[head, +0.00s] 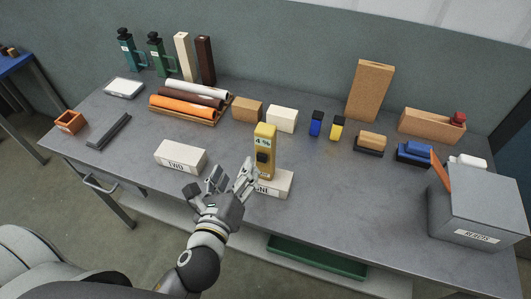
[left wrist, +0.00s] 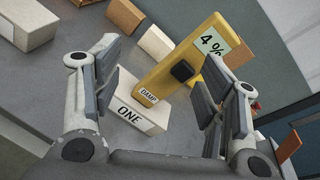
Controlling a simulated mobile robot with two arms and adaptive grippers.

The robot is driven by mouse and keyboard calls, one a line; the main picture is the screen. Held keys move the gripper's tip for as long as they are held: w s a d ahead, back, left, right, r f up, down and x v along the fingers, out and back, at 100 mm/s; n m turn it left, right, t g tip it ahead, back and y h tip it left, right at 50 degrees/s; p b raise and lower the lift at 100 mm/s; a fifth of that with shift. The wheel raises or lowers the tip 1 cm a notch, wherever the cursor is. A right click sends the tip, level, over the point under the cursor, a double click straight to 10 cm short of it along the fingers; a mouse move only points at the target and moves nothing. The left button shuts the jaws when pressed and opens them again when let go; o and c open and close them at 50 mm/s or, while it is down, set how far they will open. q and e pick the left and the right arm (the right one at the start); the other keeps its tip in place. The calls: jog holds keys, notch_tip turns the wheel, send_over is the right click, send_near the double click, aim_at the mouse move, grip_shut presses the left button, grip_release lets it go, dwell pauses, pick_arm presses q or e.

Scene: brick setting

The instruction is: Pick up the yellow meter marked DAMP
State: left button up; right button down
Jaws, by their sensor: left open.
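The yellow meter (head: 271,161) stands upright on the white block marked ONE (head: 281,184). Its face reads 4 % and it has a black knob. In the left wrist view the meter (left wrist: 159,79) shows a DAMP label near its foot, above the block's ONE lettering (left wrist: 130,113). My left gripper (head: 232,178) is open and empty, just left of and in front of the meter. In the left wrist view the meter appears between the two spread fingers, beyond them; no contact shows. My right gripper is not in view.
A white block marked TWO (head: 181,156) lies left of the gripper, with nothing on it. Behind the meter are a tan block (head: 247,109) and a cream block (head: 282,119). A grey REJECTS box (head: 478,207) stands at the right. The table front between is mostly clear.

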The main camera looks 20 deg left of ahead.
aim_at(263, 140)
pick_arm(q)
jog(key=w+d+r+m, duration=0.1)
jog(key=m, duration=0.1)
jog(key=w+d+r+m+t+h+p, duration=0.1)
jog(key=w+m, duration=0.1)
jog(key=m, duration=0.1)
jog(key=w+d+r+m+t+h+p, duration=0.1)
jog(key=w+d+r+m, duration=0.1)
jog(key=shift+w, duration=0.1)
jog(key=w+p, duration=0.1)
jog(key=w, duration=0.4)
jog(key=shift+f, duration=0.1)
jog(key=shift+w+f, duration=0.1)
jog(key=shift+w, duration=0.2)
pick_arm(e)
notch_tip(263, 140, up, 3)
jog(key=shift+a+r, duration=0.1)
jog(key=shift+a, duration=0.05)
pick_arm(q)
jog(key=shift+s, duration=0.1)
jog(key=shift+c, duration=0.2)
grip_shut()
